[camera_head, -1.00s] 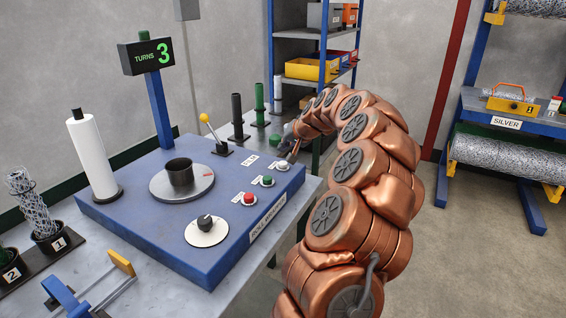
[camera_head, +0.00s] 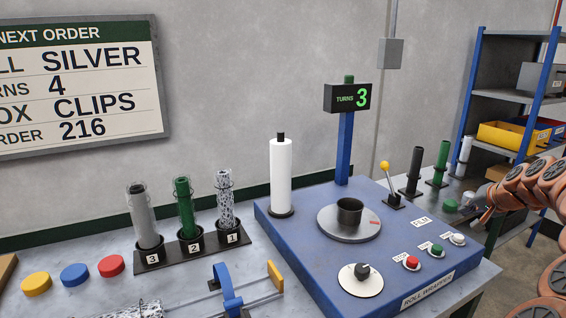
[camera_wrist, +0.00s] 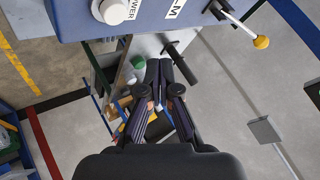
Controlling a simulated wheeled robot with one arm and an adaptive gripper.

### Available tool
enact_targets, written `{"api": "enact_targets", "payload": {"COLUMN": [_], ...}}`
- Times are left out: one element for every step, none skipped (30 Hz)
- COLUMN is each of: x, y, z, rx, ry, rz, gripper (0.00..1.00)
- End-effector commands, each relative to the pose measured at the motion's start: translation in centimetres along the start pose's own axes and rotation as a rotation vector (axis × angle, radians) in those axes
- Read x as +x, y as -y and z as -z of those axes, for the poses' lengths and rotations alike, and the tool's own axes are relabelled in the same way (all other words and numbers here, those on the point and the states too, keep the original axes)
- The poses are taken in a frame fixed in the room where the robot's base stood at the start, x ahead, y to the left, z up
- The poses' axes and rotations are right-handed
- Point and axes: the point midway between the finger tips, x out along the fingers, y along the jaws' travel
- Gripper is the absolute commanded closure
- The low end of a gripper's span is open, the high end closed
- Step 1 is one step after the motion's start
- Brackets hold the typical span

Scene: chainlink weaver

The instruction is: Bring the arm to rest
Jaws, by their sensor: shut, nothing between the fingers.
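My copper arm (camera_head: 535,185) reaches in from the right edge of the head view, bent over the far right end of the bench. Its gripper is small and partly hidden there, near a green knob (camera_head: 450,205) behind the blue roll wrapper (camera_head: 320,255). In the wrist view my gripper (camera_wrist: 160,72) has its dark fingers together with nothing between them. It hangs beside the wrapper's edge, and a black post (camera_wrist: 181,62) stands close to the fingertips. I cannot tell whether they touch.
The wrapper carries a turntable (camera_head: 349,236), a yellow-knobbed lever (camera_head: 391,190) and several buttons. A white roll (camera_head: 281,175) stands upright. Numbered mesh rolls stand in a rack (camera_head: 194,251). A shelf (camera_head: 505,95) stands at the right.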

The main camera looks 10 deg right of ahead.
Motion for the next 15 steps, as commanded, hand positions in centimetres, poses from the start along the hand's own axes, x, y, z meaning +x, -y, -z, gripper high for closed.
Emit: {"api": "enact_targets", "payload": {"x": [-0.1,-0.2,-0.3,-0.4,-0.5,-0.9,-1.3,-1.7,-2.1,-2.5,-3.1,-3.8,-4.3,-4.9,-5.8], "y": [1.0,1.8,3.0,4.2,5.3,7.1,8.4,9.7,11.3,12.4,13.4,14.7,15.5,16.3,17.1], "z": [-0.6,-1.1,-2.0,-2.9,-4.0,-5.4,-6.6,-8.0,-9.9,-11.3,-12.7,-14.8,-16.5,-18.0,-20.1], "rx": [-0.013,-0.024,-0.043,-0.060,-0.080,-0.108,-0.131,-0.156,-0.190,-0.215,-0.240,-0.275,-0.302,-0.328,-0.364], "ry": [0.013,0.024,0.045,0.064,0.085,0.112,0.134,0.159,0.195,0.219,0.243,0.280,0.308,0.334,0.367], "rz": [0.008,0.013,0.022,0.029,0.036,0.047,0.056,0.063,0.069,0.074,0.079,0.081,0.082,0.082,0.080], "gripper": [1.00,1.00,1.00,1.00,1.00,1.00,1.00,1.00,1.00,1.00,1.00,1.00,1.00,1.00,1.00]}}
